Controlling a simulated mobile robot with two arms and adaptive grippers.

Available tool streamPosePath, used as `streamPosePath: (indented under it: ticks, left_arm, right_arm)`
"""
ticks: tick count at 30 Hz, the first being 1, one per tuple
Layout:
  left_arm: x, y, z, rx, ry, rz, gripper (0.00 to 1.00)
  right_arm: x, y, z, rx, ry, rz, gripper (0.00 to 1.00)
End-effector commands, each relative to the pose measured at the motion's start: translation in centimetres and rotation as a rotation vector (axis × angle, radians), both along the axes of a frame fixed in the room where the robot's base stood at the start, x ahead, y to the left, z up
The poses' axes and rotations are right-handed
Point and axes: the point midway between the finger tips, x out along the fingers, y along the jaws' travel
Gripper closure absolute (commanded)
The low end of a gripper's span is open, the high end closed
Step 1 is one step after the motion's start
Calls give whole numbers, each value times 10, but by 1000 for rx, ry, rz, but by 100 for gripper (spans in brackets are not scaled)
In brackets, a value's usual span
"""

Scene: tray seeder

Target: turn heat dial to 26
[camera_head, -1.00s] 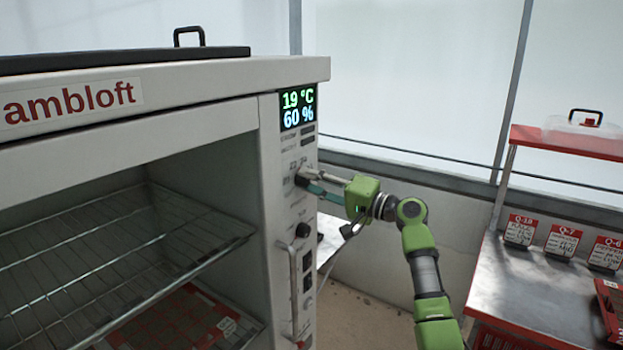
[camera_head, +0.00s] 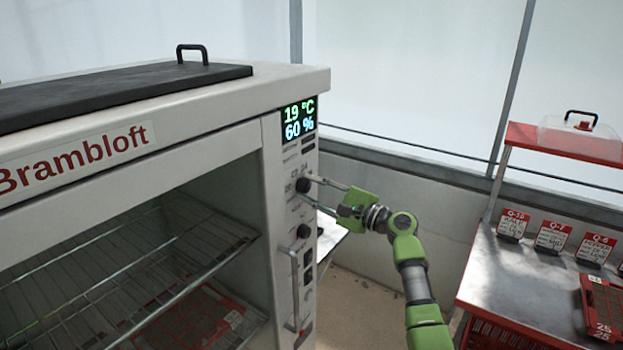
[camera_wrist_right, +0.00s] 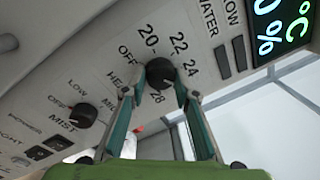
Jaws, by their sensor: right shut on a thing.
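The heat dial (camera_head: 303,185) is a black round knob on the cabinet's right-hand control panel. My right gripper (camera_head: 306,188) is shut on the dial. In the wrist view its fingers (camera_wrist_right: 157,93) lie on both sides of the knob. The display (camera_head: 299,118) reads 19 °C and 60 %. My left gripper is not in view.
The mist dial (camera_head: 303,231) and switches sit below, beside a vertical handle (camera_head: 290,290). The open cabinet holds wire racks (camera_head: 150,265). A metal bench (camera_head: 520,290) with labelled cards and a red shelf (camera_head: 565,142) stands at right.

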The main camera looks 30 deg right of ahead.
Motion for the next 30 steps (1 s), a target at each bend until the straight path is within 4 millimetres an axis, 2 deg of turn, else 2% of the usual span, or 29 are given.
streamPosePath:
  ticks: [1, 3, 12, 30]
  left_arm:
    - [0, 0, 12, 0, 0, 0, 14]
    - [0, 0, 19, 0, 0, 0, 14]
    - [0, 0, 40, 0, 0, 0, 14]
    - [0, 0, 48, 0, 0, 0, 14]
  right_arm:
    - [0, 0, 4, 38, 18, 0, 94]
    - [0, 1, 4, 89, 39, 1, 94]
    - [0, 1, 2, 254, 106, -1, 94]
    - [-1, 1, -2, 330, 138, 0, 94]
